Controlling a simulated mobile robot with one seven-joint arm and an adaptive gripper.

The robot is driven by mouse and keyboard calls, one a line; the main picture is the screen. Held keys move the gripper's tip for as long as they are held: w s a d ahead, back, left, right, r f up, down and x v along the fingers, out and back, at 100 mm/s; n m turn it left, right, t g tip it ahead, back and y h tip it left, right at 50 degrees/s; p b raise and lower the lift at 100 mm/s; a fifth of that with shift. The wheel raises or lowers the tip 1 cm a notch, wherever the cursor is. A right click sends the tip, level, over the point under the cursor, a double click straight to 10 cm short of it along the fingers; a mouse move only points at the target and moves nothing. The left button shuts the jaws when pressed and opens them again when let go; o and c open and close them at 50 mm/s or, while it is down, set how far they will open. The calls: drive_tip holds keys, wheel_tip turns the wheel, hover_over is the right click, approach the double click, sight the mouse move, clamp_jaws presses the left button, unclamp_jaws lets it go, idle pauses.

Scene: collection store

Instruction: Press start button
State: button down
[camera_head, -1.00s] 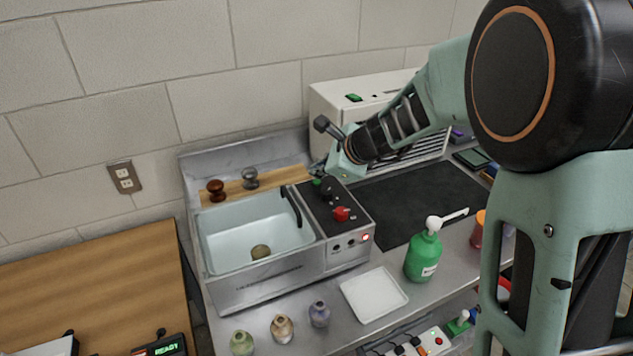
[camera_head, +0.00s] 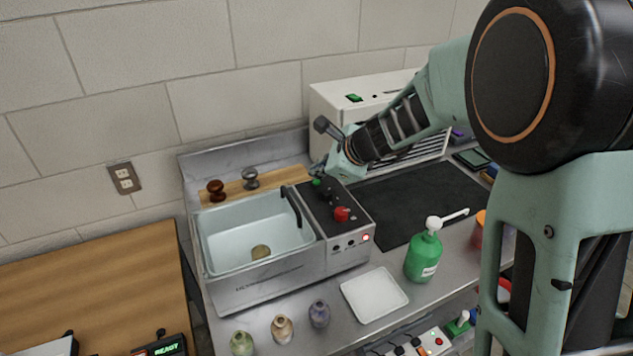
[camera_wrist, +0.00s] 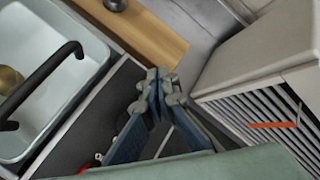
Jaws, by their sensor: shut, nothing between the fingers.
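A green button (camera_head: 318,182) sits at the back of the black control panel (camera_head: 318,205) on the washer unit. A red knob (camera_head: 342,214) is nearer the front of the same panel, and a small lit red light shows on the unit's front face. My gripper (camera_head: 322,170) is over the panel's back end, close to the green button. In the wrist view my gripper (camera_wrist: 156,76) is shut and empty, its tips together above the panel's end near the wooden board. The green button is hidden in that view. I cannot tell whether the tips touch anything.
A water basin (camera_head: 212,268) with a dark faucet (camera_head: 292,207) lies left of the panel. A wooden board (camera_head: 232,188) with two stamps is behind it. A white vented box (camera_head: 330,100) stands at the right. A green pump bottle (camera_head: 423,256) and white tray (camera_head: 374,295) are in front.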

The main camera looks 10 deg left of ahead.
sight(318, 183)
drive_tip(key=shift+f+b, duration=0.35)
drive_tip(key=shift+f, duration=0.05)
drive_tip(key=shift+f+b, duration=0.4)
idle(0.5)
drive_tip(key=shift+r, duration=0.1)
drive_tip(key=shift+r+p, duration=0.75)
wheel_tip(318, 183, up, 5)
drive_tip(key=p, duration=0.4)
drive_tip(key=shift+r+p, duration=0.1)
drive_tip(key=shift+p, duration=0.2)
idle(0.6)
